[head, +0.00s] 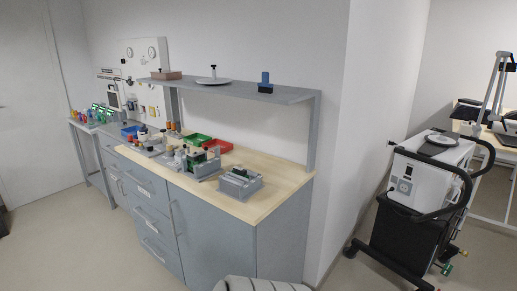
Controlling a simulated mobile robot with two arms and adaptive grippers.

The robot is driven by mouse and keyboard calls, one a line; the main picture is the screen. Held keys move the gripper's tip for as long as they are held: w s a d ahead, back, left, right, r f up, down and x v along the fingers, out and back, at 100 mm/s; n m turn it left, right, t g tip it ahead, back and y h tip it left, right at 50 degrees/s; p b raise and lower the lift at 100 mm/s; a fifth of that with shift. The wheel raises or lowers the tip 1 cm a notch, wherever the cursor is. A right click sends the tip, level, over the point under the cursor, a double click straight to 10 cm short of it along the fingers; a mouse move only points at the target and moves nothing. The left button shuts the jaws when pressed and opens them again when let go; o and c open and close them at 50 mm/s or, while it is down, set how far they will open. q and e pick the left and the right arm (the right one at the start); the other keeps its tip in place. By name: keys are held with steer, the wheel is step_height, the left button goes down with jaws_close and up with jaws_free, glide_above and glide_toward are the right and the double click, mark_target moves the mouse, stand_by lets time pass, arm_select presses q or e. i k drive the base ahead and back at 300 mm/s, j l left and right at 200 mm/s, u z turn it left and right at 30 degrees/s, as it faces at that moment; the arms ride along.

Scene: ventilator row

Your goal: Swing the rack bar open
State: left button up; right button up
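I cannot pick out the rack bar for certain in the head view. A small grey rack-like fixture (240,183) sits near the right end of the wooden bench top. Another grey fixture (200,162) with upright green and dark parts stands to its left. A further light grey fixture (142,143) stands farther left along the bench. Whether any bar on them is open or closed is too small to tell.
The bench (275,190) runs along the wall, under a grey shelf (290,93). Green (196,139) and red (218,146) trays lie at its back. A wheeled cart (412,225) with a white unit stands right, past a wall corner. The floor (75,240) at left is clear.

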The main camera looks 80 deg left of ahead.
mark_target(206, 150)
steer(key=u, duration=3.15)
steer(key=i+j, duration=0.2)
steer(key=i, duration=0.3)
steer(key=u, duration=0.05)
